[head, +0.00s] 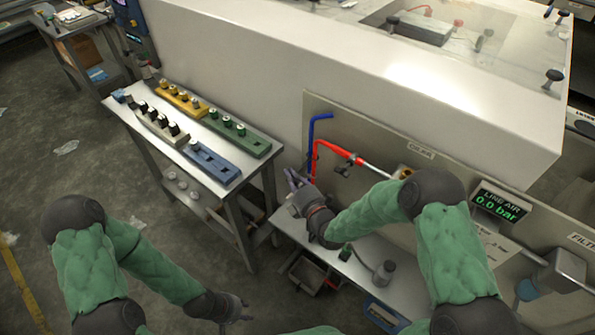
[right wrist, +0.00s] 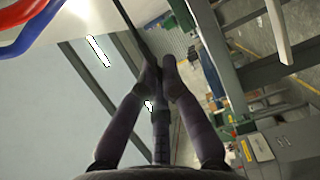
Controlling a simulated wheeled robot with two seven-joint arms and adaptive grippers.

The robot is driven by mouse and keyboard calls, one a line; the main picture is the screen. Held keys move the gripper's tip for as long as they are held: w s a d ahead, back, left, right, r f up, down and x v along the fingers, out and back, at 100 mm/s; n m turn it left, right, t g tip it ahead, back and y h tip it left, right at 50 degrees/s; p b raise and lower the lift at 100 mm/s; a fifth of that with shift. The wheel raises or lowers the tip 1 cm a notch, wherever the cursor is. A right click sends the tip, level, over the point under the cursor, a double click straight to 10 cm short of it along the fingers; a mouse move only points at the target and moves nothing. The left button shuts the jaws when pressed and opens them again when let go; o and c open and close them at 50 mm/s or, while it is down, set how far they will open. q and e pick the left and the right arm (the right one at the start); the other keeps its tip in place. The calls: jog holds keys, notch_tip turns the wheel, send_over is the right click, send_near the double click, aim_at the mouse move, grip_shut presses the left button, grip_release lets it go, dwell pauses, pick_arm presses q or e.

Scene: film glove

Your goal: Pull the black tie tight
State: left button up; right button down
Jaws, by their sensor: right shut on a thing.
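My right gripper (head: 293,180) is beside the red hose (head: 333,149) and the blue hose (head: 311,135), in front of the grey panel. In the right wrist view, its fingers (right wrist: 160,70) come together on a thin black strap, which looks like the black tie (right wrist: 128,22). The tie runs from the fingertips up to the top edge; where it leads is out of that view. I cannot make out the tie in the head view. My left gripper (head: 240,308) is low at the bottom centre, looks open and empty, and is away from the hoses.
A bench (head: 165,138) at the left carries blue, yellow, green and pale fixture blocks. A low shelf (head: 345,262) below the panel holds a grey bottle (head: 384,272) and a small green-capped item. A display (head: 498,204) reads 0.0 bar. Floor at the left is mostly clear.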

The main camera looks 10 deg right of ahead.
jog(key=c, duration=1.4)
grip_release()
jog(key=shift+a, duration=0.1)
jog(key=shift+o, duration=0.2)
jog(key=v, duration=1.2)
jog(key=shift+f, duration=0.1)
